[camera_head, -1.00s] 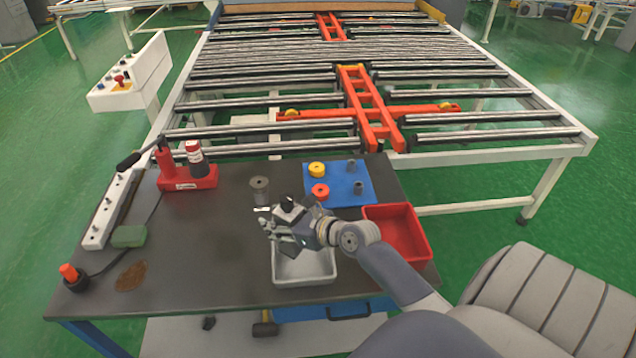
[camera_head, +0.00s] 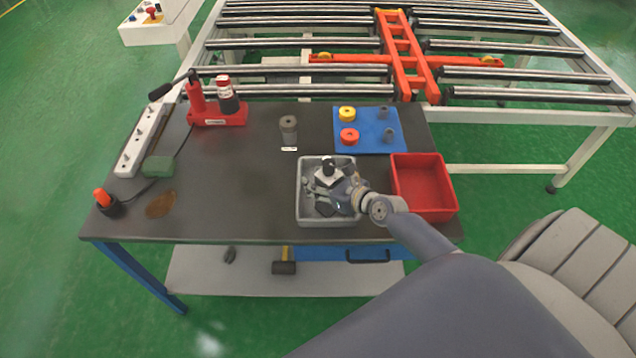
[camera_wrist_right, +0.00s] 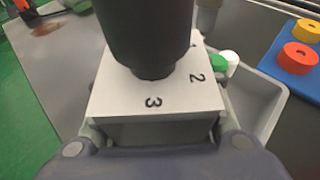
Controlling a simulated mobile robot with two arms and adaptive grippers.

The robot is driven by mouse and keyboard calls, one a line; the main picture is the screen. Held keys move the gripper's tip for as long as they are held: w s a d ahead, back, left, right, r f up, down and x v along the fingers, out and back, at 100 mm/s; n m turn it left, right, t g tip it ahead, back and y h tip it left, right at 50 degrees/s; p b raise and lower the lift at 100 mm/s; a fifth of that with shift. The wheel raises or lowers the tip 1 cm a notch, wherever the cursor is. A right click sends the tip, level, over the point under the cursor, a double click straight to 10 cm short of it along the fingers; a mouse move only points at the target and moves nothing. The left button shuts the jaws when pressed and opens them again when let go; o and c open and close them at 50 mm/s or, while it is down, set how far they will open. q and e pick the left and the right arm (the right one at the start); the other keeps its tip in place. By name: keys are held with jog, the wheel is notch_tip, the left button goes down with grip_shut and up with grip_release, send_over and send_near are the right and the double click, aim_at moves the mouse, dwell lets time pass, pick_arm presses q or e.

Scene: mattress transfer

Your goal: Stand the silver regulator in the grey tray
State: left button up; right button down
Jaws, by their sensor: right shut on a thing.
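The silver regulator (camera_wrist_right: 150,100) is a pale block with numbers on its faces and a dark knob on top. In the head view it shows small, its dark top (camera_head: 328,166) over the grey tray (camera_head: 301,208). My right gripper (camera_head: 325,188) is shut on the regulator, inside the tray's outline. The regulator looks about upright; whether its base touches the tray floor is hidden. The right wrist view shows the tray wall (camera_wrist_right: 271,112) to the right of the block. My left gripper is not in view.
A red bin (camera_head: 452,197) stands right of the tray. Behind are a dark cylinder (camera_head: 289,128) and a blue mat (camera_head: 370,120) with yellow and red rings. A red jack (camera_head: 220,116), power strip (camera_head: 140,140) and green block (camera_head: 159,167) lie left.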

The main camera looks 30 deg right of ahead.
dwell(0.3)
jog(key=c, duration=1.3)
grip_release()
jog(key=shift+f, duration=0.15)
jog(key=shift+o, duration=0.7)
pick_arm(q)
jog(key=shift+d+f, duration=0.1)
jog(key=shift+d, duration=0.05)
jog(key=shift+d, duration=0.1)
pick_arm(e)
jog(key=shift+s+r, duration=0.2)
jog(key=shift+r, duration=0.05)
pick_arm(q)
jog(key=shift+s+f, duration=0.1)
pick_arm(e)
jog(key=v, duration=1.1)
jog(key=shift+s, duration=0.35)
